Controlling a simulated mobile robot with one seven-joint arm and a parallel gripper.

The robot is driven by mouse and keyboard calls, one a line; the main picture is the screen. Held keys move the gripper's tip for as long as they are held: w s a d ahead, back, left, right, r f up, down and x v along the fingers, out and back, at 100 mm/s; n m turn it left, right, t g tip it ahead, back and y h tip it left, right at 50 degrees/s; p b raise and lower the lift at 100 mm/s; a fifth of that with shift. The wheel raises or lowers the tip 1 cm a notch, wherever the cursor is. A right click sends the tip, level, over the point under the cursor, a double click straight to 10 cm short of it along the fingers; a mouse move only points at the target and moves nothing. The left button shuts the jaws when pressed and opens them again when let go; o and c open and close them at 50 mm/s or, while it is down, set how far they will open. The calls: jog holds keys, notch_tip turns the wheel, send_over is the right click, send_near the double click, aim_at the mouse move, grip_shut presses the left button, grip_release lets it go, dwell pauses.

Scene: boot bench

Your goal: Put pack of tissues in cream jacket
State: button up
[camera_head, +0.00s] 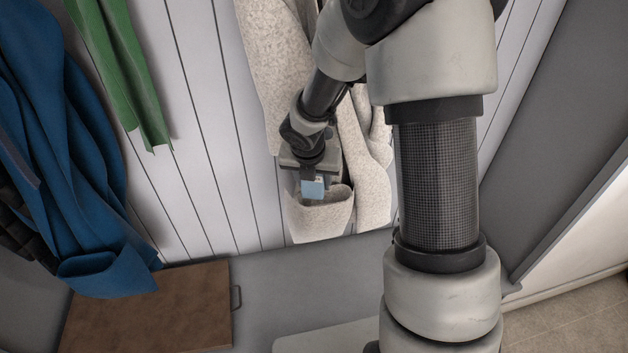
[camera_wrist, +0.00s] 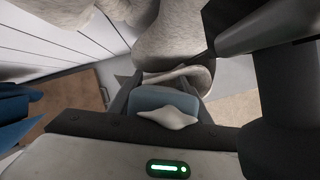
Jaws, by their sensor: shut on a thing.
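The cream jacket (camera_head: 322,222) hangs against the white panelled wall, with an open pocket at its lower part. My gripper (camera_head: 312,183) is shut on the pack of tissues (camera_head: 313,190), a light blue pack with a white tissue showing on top. The pack is at the pocket's mouth; its lower end is hidden, so I cannot tell how deep it sits. In the wrist view the pack (camera_wrist: 165,103) lies between my gripper's fingers (camera_wrist: 163,100), in front of the pocket rim of the jacket (camera_wrist: 185,75).
A blue garment (camera_head: 60,130) and a green cloth (camera_head: 125,70) hang on the left. A brown board (camera_head: 150,310) with a handle lies at the lower left. A grey wall (camera_head: 560,130) stands on the right. The bench surface (camera_head: 270,290) below the jacket looks clear.

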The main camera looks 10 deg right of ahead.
jog(key=shift+f+b, duration=0.4)
jog(key=shift+f, duration=0.2)
jog(key=o, duration=1.1)
jog(key=shift+r, duration=0.1)
